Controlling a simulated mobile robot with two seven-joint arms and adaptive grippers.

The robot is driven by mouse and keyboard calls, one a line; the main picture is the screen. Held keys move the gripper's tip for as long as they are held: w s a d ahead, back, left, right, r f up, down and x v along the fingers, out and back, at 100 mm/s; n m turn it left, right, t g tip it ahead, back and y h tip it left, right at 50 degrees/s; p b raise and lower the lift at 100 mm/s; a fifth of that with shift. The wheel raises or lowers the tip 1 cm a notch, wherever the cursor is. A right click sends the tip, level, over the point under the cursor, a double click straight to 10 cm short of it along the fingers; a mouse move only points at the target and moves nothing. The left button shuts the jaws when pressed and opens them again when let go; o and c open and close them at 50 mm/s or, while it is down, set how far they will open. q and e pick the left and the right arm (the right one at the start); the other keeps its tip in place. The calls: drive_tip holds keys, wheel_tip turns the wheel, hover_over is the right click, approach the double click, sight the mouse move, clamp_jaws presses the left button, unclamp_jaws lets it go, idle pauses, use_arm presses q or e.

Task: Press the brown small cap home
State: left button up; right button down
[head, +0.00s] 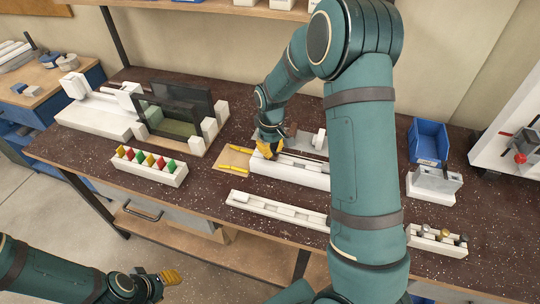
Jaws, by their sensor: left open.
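My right gripper (268,150) has yellow fingers pointing down at the left end of a long white clamp fixture (292,176) on the bench. Its fingertips are at or just above the fixture. I cannot tell whether they touch it or are shut. I cannot make out the brown small cap for certain; anything under the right fingers is hidden. My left gripper (170,277) is open and empty, low at the front, off the bench edge. A small white rack (436,242) at the right front holds several small dark and golden-brown pieces.
A white block (150,174) holds red, yellow and green pieces. A long white tray (277,211) lies in front of the fixture. A dark framed panel (178,108) stands behind left. A blue bin (428,142) is at right. My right arm hides the bench right of the fixture.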

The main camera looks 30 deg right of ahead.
drive_tip(key=shift+f+b, duration=0.35)
drive_tip(key=shift+f, duration=0.2)
idle(0.4)
drive_tip(key=shift+r+p, duration=2.6)
drive_tip(key=shift+r, duration=1)
